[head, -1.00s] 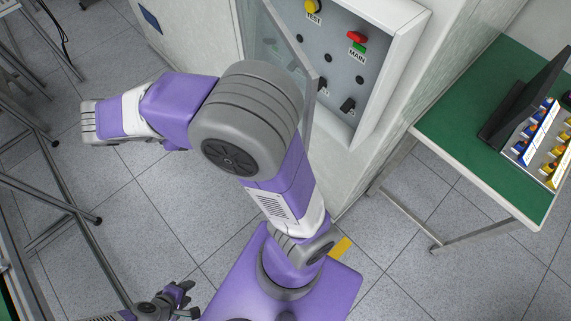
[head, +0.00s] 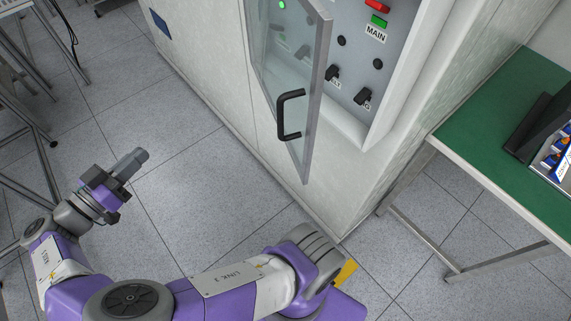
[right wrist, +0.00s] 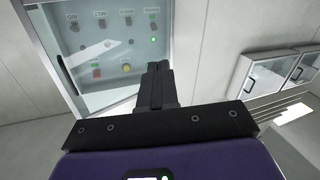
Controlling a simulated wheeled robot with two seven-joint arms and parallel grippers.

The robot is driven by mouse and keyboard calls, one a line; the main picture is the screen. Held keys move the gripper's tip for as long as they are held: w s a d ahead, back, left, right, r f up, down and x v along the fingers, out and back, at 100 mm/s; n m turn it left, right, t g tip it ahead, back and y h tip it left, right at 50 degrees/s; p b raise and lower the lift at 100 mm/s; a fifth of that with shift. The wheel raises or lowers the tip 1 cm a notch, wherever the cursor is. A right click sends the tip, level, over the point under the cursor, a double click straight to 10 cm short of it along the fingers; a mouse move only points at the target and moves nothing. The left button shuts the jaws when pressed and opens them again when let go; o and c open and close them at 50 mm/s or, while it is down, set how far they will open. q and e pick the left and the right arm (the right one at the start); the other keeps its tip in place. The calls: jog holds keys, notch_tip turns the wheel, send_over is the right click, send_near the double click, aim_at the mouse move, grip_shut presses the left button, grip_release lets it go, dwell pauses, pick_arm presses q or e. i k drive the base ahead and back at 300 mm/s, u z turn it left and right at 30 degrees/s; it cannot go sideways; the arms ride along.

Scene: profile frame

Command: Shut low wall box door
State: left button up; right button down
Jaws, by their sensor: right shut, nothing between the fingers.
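The wall box (head: 392,95) at the top of the head view has a white frame around a grey panel with switches, buttons and a green light. Its clear, grey-framed door (head: 318,85) stands open, swung out toward me, with its left part against the cabinet side. A black bar handle (head: 283,116) is on the door's outer face. My right gripper (head: 138,158) is at the left, shut and empty, well apart from the door. In the right wrist view its closed fingers (right wrist: 154,80) point toward the panel (right wrist: 115,38). My left gripper is not in view.
A green-topped table (head: 500,130) with a dark case and small coloured items stands at the right. Metal frame legs (head: 25,95) are at the far left. The tiled floor between my right gripper and the cabinet (head: 215,80) is clear.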

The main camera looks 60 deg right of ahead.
aim_at(261, 58)
jog(key=k, duration=0.95)
jog(key=z, duration=3.25)
jog(key=k, duration=1.2)
jog(key=u, duration=1.95)
jog(key=i, duration=1)
